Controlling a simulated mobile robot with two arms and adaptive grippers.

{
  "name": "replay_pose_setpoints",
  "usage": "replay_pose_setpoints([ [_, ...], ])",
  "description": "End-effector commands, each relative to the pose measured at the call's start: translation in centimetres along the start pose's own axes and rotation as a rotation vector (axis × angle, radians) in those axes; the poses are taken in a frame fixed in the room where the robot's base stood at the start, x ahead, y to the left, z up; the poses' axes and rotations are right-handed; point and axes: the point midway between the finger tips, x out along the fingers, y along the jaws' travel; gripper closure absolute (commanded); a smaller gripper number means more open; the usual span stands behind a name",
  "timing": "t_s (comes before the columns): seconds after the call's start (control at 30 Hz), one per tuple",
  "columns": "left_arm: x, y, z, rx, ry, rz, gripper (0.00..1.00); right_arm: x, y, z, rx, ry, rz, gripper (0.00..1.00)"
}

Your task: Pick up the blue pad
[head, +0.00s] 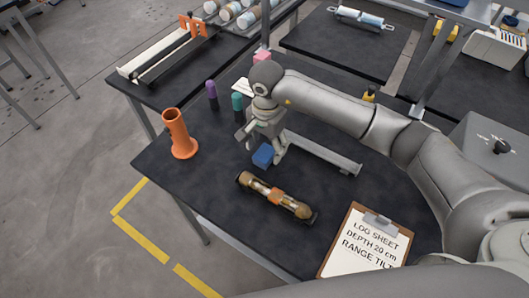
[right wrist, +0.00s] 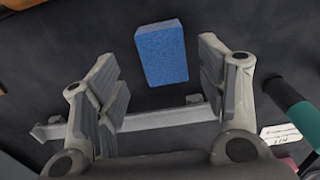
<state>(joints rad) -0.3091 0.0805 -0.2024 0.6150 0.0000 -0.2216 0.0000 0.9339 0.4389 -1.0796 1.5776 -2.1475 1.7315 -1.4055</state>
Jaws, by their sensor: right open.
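The blue pad (head: 264,155) is a small rectangular block on the dark table in the head view. In the right wrist view the blue pad (right wrist: 161,53) shows at the upper middle, in line with the gap between my fingers. My right gripper (head: 262,144) is open and empty, just above and around the pad's far side. In the right wrist view its two fingers (right wrist: 160,78) stand apart, left and right of the pad. I cannot tell exactly how high they are above the table. My left gripper is not in view.
A grey rail (head: 322,154) lies right of the gripper. A brown tube with an orange band (head: 277,196) lies in front of the pad. An orange holder (head: 178,136), purple bottle (head: 212,91) and teal bottle (head: 237,102) stand left. A clipboard (head: 367,243) lies at the front right.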

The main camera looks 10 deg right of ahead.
Motion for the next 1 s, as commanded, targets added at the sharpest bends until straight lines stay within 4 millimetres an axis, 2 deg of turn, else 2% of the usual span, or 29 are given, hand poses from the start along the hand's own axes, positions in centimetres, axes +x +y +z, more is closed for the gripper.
replay_pose_setpoints([
  [0.03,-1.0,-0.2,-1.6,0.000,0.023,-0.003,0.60,0.4,-0.1,0.2,0.001,-0.006,0.004,0.35],
  [0.1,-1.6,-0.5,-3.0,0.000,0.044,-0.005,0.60,1.4,-0.4,0.3,0.001,-0.005,0.004,0.35],
  [0.2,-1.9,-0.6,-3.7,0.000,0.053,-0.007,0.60,2.9,-0.4,0.2,0.001,-0.004,0.002,0.35],
  [0.33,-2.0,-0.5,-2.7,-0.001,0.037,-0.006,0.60,3.7,-0.4,0.2,0.000,-0.002,0.001,0.35],
  [0.53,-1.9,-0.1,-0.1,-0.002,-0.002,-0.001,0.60,3.8,-0.4,0.1,0.000,-0.001,0.000,0.35],
  [0.67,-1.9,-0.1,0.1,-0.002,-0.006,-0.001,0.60,3.8,-0.4,0.1,0.000,-0.001,0.000,0.52],
  [0.83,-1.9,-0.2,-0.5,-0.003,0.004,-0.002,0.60,3.8,-0.4,0.1,0.000,-0.001,0.000,0.73],
  [1.0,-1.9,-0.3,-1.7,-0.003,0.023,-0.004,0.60,3.8,-0.4,0.1,0.000,-0.001,0.000,0.73],
])
